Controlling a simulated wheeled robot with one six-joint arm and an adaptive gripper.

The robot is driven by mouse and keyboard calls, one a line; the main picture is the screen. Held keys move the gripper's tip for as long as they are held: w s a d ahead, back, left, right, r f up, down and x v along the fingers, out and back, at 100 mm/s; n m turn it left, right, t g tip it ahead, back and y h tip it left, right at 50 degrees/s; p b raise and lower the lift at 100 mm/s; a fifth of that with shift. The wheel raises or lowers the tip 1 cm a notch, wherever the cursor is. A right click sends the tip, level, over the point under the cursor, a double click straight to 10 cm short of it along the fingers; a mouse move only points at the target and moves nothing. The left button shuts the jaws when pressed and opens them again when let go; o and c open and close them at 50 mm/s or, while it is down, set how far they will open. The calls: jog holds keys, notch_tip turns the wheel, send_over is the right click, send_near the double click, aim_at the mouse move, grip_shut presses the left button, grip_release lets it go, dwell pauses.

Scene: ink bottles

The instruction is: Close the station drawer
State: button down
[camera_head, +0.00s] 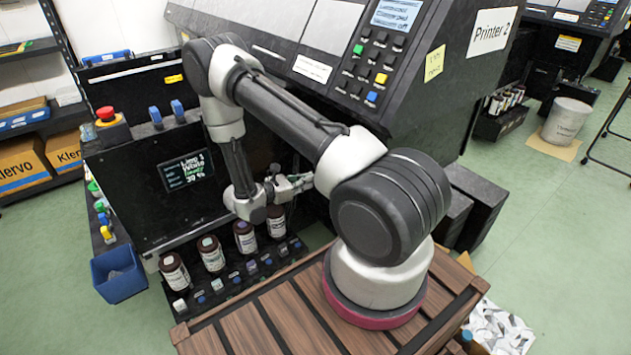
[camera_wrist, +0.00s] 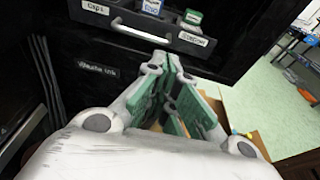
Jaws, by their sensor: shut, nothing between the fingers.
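In the wrist view a dark drawer front with a long bar handle (camera_wrist: 150,35) spans the top. Labels sit at its two ends, one reading Caps, and small bottles or caps stand above the handle. My gripper (camera_wrist: 172,65) is shut and empty, its fingertips just below the right part of the handle; I cannot tell whether they touch it. In the head view my gripper (camera_head: 303,184) is beside the black station (camera_head: 150,195), above the row of bottles. The drawer is not clearly visible there, and how far it stands out is hard to tell.
Several dark ink bottles (camera_head: 213,254) stand in a row below my gripper. A blue bin (camera_head: 118,274) hangs at the station's left. Printer 2 (camera_head: 460,80) rises behind my arm. A panel labelled Waste ink (camera_wrist: 97,69) lies below the handle. Green floor is open at right.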

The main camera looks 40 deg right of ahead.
notch_tip(320, 180, up, 12)
jog(key=w+d+m+g+y, duration=0.1)
jog(key=d+m+g+y, duration=0.15)
jog(key=y, duration=0.25)
jog(key=a+f+n+t+y, duration=0.1)
jog(key=a+f+t+y, duration=0.1)
jog(key=a+f+y, duration=0.15)
jog(key=d+r+x, duration=0.1)
jog(key=d+x, duration=0.1)
jog(key=x, duration=1)
jog(key=shift+s+d+h, duration=0.25)
jog(key=shift+s+h, duration=0.2)
jog(key=shift+r+n+g, duration=0.1)
jog(key=shift+n+g, duration=0.15)
jog(key=shift+d, duration=2.35)
